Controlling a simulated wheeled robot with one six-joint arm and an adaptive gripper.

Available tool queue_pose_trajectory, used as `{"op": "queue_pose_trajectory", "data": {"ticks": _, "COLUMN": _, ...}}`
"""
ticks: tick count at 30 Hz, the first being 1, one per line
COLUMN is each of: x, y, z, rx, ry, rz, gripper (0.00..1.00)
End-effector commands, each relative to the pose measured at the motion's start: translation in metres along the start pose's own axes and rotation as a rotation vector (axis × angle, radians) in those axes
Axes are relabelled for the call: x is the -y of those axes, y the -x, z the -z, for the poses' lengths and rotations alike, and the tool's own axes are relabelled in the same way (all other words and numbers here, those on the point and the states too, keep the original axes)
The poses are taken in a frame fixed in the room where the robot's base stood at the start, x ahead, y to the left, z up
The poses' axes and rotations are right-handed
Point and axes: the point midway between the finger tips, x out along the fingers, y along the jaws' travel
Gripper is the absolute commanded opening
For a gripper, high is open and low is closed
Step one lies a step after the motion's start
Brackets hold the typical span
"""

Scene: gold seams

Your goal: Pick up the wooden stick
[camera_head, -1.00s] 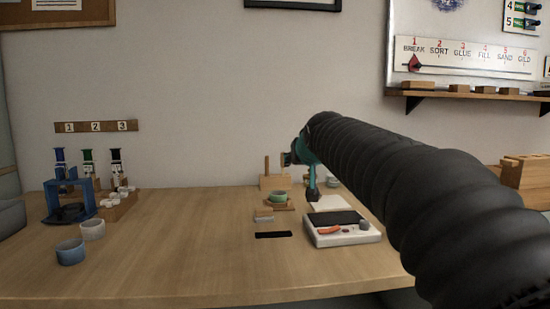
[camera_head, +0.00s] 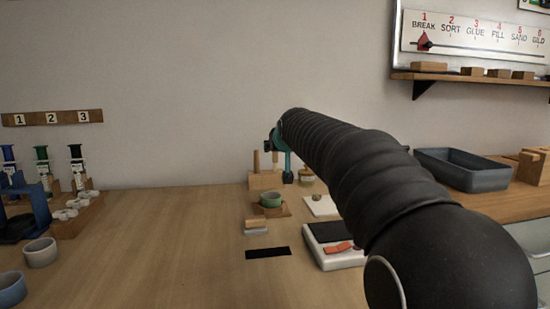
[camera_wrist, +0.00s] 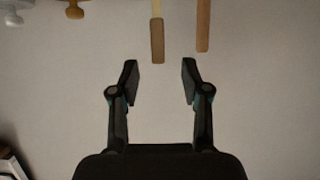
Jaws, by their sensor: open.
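Two wooden sticks show in the wrist view: a lighter one with a brown end (camera_wrist: 157,40) and a darker brown one (camera_wrist: 203,25). Both come in from the top edge. My gripper (camera_wrist: 160,68) is open, with nothing held between its black fingers. The lighter stick's end lines up with the gap between the fingertips; the darker one lies to the right of it. In the head view, a wooden stick (camera_head: 257,162) stands upright in a wooden block (camera_head: 264,181) at the back of the table. My arm hides part of this area.
A grey bin (camera_head: 462,169) stands at right. Small bowls and a blue stand (camera_head: 35,198) are at left. The table's middle left is clear.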

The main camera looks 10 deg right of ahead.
Motion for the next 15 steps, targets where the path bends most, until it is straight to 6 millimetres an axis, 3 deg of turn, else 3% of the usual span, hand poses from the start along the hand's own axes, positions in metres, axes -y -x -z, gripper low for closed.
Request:
{"op": "queue_pose_trajectory", "data": {"ticks": 8, "x": -0.001, "y": -0.018, "z": 0.000, "rx": 0.001, "ry": 0.000, "rz": 0.000, "gripper": 0.47}}
{"op": "queue_pose_trajectory", "data": {"ticks": 15, "x": -0.003, "y": -0.051, "z": 0.001, "rx": 0.000, "ry": 0.000, "rz": 0.000, "gripper": 0.47}}
